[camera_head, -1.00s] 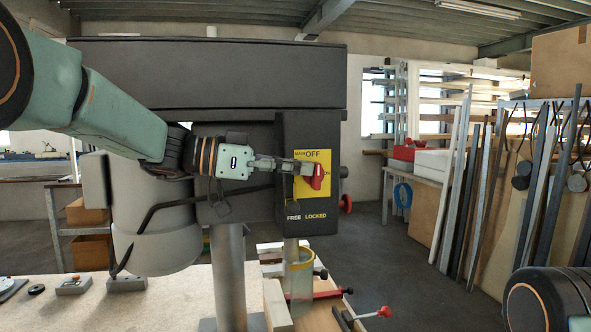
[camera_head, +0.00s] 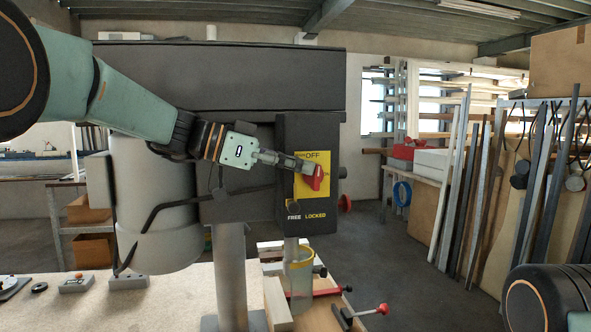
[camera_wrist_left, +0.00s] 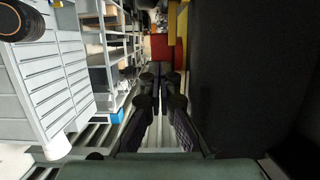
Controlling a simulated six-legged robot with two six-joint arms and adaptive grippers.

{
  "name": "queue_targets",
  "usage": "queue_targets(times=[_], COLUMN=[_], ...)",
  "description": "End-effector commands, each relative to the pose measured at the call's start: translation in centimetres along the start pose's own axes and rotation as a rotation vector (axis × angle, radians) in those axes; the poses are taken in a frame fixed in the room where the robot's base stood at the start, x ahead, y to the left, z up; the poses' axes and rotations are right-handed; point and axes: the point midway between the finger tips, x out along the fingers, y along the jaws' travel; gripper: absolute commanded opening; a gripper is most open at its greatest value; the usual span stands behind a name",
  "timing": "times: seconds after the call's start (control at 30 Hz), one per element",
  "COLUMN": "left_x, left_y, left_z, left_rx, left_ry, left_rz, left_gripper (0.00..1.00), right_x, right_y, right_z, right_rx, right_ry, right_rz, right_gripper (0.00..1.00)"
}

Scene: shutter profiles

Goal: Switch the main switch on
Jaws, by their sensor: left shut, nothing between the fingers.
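The main switch (camera_head: 316,177) is a red handle on a yellow plate (camera_head: 304,188) on the front of the dark machine box. It hangs nearly upright, slightly tilted; OFF is printed above it and an ON label is partly hidden to its right. My left gripper (camera_head: 303,166) is shut and empty, its fingertips at the left side of the red handle. Whether they touch it I cannot tell. In the left wrist view the shut fingers (camera_wrist_left: 161,75) point at the red handle (camera_wrist_left: 164,50). My right gripper is out of view.
The dark machine head (camera_head: 210,80) and its grey motor (camera_head: 155,200) stand close behind my left arm. A FREE/LOCKED label (camera_head: 307,217) is below the switch. A lever with a red knob (camera_head: 382,309) sticks out lower right.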

Motion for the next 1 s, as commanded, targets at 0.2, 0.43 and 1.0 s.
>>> queue_targets(times=[0.2, 0.43, 1.0], left_x=[0.11, 0.2, 0.41], left_y=[-0.03, -0.04, -0.03], left_z=[-0.19, -0.29, -0.63], left_rx=[0.001, 0.001, 0.001], left_ry=[-0.045, -0.084, -0.111], left_rz=[0.001, 0.001, 0.002], left_gripper=[0.0, 0.0, 0.0], right_x=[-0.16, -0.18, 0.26], right_y=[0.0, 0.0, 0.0], right_z=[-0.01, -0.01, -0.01], right_rx=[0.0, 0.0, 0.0], right_ry=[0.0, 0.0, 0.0], right_rz=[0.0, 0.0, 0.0], right_gripper=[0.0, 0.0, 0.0])
